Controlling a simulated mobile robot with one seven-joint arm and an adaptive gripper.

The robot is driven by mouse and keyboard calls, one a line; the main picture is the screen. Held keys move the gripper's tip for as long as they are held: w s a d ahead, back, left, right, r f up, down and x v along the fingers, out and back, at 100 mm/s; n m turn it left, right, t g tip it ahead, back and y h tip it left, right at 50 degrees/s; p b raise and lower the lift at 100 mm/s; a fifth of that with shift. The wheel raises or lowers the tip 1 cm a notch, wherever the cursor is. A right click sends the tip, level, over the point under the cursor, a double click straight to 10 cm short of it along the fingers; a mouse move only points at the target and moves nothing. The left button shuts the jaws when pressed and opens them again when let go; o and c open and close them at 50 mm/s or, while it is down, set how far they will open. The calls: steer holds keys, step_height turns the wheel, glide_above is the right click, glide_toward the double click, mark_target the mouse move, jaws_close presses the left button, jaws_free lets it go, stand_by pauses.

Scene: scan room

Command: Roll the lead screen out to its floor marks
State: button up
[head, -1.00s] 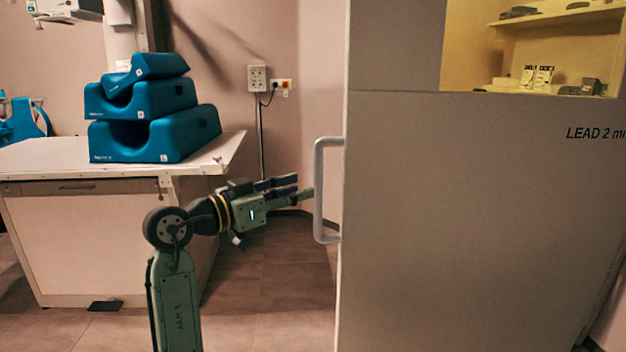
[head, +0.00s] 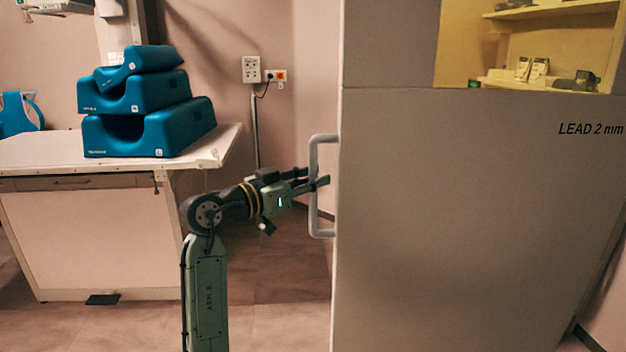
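The lead screen (head: 470,220) is a large pale panel filling the right half of the head view, marked "LEAD 2 mm", with a yellowish window (head: 460,45) at its top. A light grey D-shaped handle (head: 314,155) stands out from its left edge. My gripper (head: 317,178) is at the handle's upright bar, about mid-height. Its fingers look apart, one crossing in front of the bar and the other partly behind it. I cannot tell whether they touch the bar. The screen's wheels and the floor marks are not in view.
A white table (head: 90,220) with stacked blue foam supports (head: 150,125) stands at the left. A wall socket (head: 251,69) and a cable are behind. Bare tiled floor (head: 275,310) lies between table and screen. Shelves (head: 555,10) show through the window.

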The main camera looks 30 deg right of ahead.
jaws_close()
stand_by(0.5)
steer(key=w+a+p, duration=0.1)
steer(key=w+a, duration=0.4)
steer(key=a, duration=0.6)
steer(key=w+a+p, duration=0.1)
steer(key=w+a, duration=0.5)
steer(key=a, duration=0.6)
steer(key=w+a+p, duration=0.2)
steer(key=w+a, duration=0.4)
steer(key=a, duration=0.6)
steer(key=shift+a+r, duration=0.15)
steer(key=shift+a, duration=0.1)
steer(key=shift+w, duration=0.1)
steer(key=shift+o, duration=2)
jaws_free()
steer(key=shift+a, duration=0.1)
steer(key=s+a, duration=0.1)
steer(key=a, duration=0.6)
steer(key=shift+a, duration=0.2)
